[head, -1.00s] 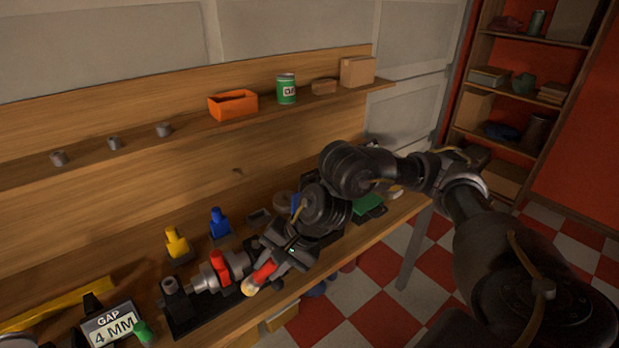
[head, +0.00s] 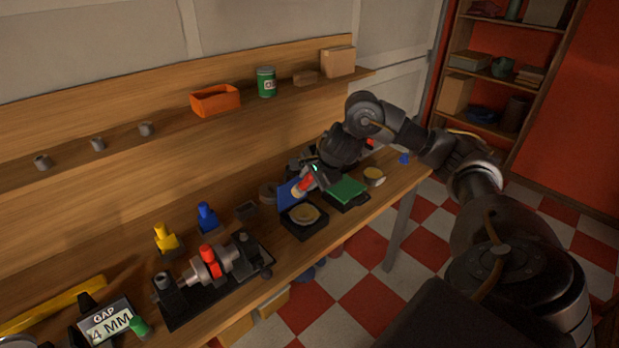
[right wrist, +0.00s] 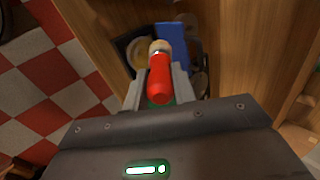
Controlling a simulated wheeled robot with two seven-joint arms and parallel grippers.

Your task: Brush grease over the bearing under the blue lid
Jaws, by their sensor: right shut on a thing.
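The blue lid (head: 289,194) stands raised at the back of a black housing. The round, tan bearing (head: 304,214) lies uncovered in that housing. In the right wrist view, the blue lid (right wrist: 172,42) and the bearing (right wrist: 138,52) show beyond the fingers. My right gripper (head: 310,180) is shut on the red handle of a brush (right wrist: 159,80). The brush's pale tip points away from the gripper, close to the lid and bearing; I cannot tell whether it touches either. My left gripper is not in view.
A green lid (head: 345,190) lies to the right of the bearing, with a round tin (head: 374,175) beyond it. A rotor (head: 212,262) with a red clamp lies on a black base to the left. The shelf above holds an orange bin (head: 215,100) and a green can (head: 266,82).

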